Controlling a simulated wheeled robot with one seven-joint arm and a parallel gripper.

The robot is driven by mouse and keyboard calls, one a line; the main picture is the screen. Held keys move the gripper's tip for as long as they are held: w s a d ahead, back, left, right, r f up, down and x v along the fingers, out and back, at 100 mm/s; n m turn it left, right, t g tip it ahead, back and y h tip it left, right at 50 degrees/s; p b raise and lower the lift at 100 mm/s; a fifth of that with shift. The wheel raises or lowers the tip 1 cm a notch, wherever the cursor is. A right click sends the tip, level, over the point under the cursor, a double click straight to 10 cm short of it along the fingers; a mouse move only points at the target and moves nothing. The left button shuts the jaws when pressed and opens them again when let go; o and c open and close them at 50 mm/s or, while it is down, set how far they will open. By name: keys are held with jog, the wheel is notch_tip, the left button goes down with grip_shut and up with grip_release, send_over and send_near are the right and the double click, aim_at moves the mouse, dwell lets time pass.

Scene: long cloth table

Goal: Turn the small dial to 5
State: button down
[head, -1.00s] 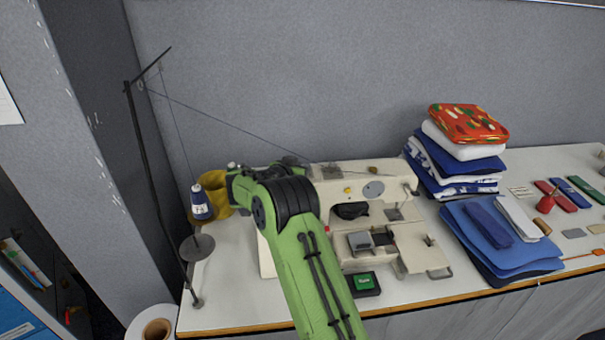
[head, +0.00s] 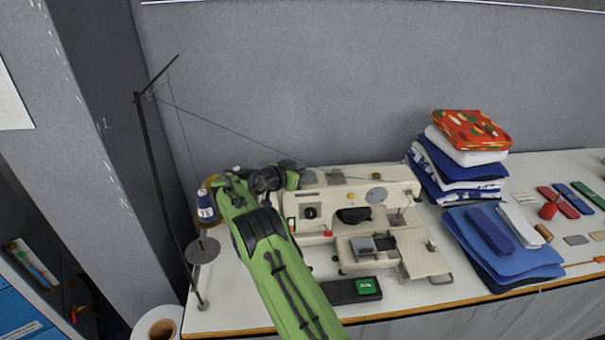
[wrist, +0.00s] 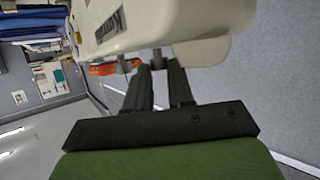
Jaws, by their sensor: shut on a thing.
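The cream sewing machine (head: 330,190) stands on the table, and its body (wrist: 150,25) fills the top of the wrist view. Two small grey knobs stick out from its edge there. My gripper (wrist: 158,66) has its two dark fingers closed around one of them, which I take as the small dial (wrist: 157,57). The other knob (wrist: 123,64) is just left of the fingers. The dial's numbers are not readable. In the head view my arm reaches the machine's upper left end, and the fingertips cannot be made out.
A thread stand (head: 150,170) with a blue cone (head: 206,206) is left of the arm. A black box with a green button (head: 367,287) sits before the machine. Folded cloths (head: 460,160) and blue fabric (head: 500,250) lie to the right. A grey wall is close behind.

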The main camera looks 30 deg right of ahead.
jog(key=shift+f, duration=0.2)
jog(key=c, duration=1)
grip_release()
jog(key=b+v, duration=0.1)
jog(key=v, duration=1.4)
jog(key=shift+a+r, duration=0.25)
jog(key=shift+a, duration=0.05)
